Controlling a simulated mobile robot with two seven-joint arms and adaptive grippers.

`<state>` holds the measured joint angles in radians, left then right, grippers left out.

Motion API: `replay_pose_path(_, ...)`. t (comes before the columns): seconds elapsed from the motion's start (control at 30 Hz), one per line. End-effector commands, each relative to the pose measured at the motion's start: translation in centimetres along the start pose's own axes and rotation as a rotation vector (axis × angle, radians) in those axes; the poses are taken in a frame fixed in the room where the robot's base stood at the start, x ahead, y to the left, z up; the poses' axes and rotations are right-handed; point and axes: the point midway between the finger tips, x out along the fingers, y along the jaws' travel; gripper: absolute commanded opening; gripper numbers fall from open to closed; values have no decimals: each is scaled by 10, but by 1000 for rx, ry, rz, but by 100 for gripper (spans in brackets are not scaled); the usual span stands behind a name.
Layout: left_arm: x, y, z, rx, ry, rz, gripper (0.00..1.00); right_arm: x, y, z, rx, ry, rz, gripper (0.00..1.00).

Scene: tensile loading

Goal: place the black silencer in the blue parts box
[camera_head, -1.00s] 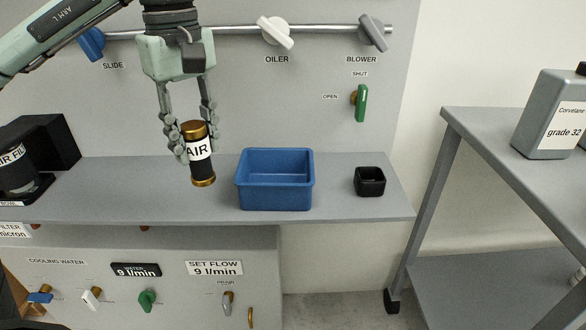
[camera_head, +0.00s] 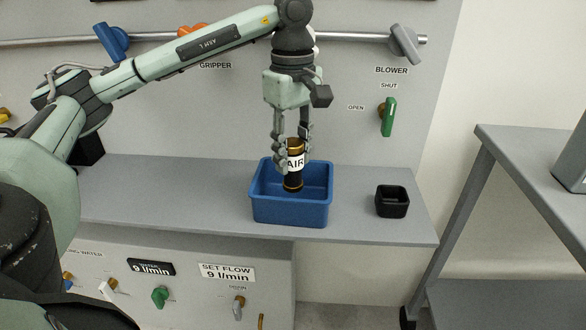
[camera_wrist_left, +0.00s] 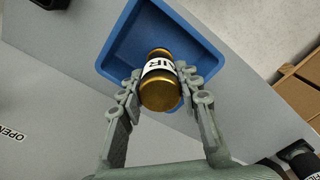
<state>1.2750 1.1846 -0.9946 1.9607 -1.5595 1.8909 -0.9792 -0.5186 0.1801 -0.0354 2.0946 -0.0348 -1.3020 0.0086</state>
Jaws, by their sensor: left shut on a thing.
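My right gripper is not in view.
A small black cup (camera_head: 391,202) stands on the shelf (camera_head: 200,195) right of the box. A green blower lever (camera_head: 388,117) is on the panel behind. A grey table (camera_head: 530,150) stands to the right.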

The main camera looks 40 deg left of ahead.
Motion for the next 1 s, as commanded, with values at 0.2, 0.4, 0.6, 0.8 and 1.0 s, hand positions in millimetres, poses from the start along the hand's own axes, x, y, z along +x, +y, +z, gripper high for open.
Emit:
replay_pose_path(0.2, 28, 0, 0, -1, 1, -3, 3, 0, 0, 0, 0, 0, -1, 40)
replay_pose_path(0.4, 41, 1, 0, -1, 0, 1, 3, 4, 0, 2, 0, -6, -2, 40)
replay_pose_path(0.6, 41, 1, 0, -1, 0, 1, 3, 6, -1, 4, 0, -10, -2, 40)
replay_pose_path(0.8, 43, 1, 0, -1, 0, 0, 36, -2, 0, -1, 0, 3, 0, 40)
replay_pose_path(1.0, 43, 1, 0, 0, 0, 0, 54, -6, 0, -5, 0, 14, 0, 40)
